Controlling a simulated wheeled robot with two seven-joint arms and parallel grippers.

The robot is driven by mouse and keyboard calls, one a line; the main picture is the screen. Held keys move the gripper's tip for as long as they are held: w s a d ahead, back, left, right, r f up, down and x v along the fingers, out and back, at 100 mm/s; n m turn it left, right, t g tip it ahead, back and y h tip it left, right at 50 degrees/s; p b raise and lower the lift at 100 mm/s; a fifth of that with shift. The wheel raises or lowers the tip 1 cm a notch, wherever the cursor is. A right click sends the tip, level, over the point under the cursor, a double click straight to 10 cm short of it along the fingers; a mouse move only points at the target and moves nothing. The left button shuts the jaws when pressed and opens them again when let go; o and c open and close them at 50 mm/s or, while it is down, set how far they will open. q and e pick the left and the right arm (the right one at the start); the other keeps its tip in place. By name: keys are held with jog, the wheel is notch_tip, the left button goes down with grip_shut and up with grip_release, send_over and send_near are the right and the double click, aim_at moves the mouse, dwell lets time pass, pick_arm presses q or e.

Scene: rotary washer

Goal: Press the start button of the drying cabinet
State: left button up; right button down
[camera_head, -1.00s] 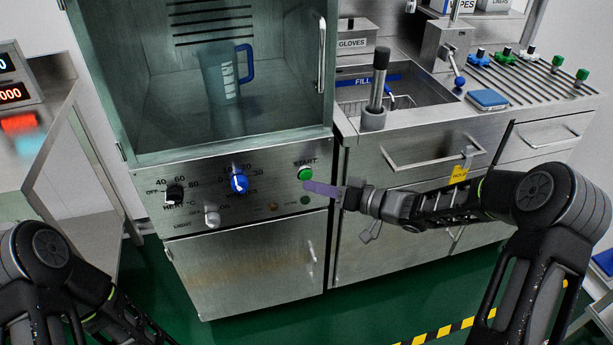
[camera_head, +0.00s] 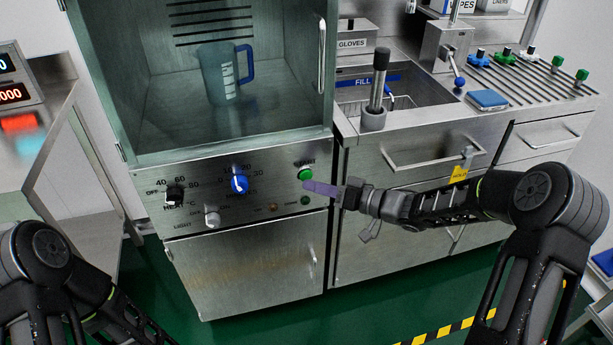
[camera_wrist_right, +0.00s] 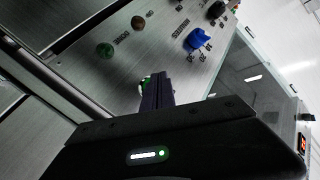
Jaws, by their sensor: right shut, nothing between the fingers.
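The drying cabinet (camera_head: 235,75) has a control panel below its glass window. The green start button (camera_head: 306,174) sits at the panel's upper right under the word START. My right gripper (camera_head: 309,186) is shut and empty, with its purple fingertips at the lower edge of the button. I cannot tell whether they touch it. In the right wrist view the shut fingers (camera_wrist_right: 156,90) cover most of the button, and a bit of green (camera_wrist_right: 145,82) shows beside them. My left arm shows at the lower left, but its gripper is out of view.
The panel also holds a blue timer knob (camera_head: 239,184), a black heat knob (camera_head: 175,194), a light switch (camera_head: 212,218) and small lamps. A blue jug (camera_head: 222,75) stands inside the cabinet. A sink counter (camera_head: 420,113) stands at the right.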

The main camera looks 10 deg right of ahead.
jog(key=shift+w, duration=0.3)
jog(key=shift+w, duration=0.4)
dwell(0.6)
jog(key=shift+s+p, duration=0.1)
jog(key=shift+p, duration=0.2)
jog(key=shift+s+p, duration=0.3)
jog(key=shift+s, duration=0.45)
jog(key=shift+s, duration=0.1)
jog(key=s+p, duration=0.1)
jog(key=s, duration=0.3)
jog(key=shift+s+d+p, duration=0.15)
jog(key=shift+s+p, duration=0.15)
jog(key=shift+s, duration=0.1)
dwell(0.6)
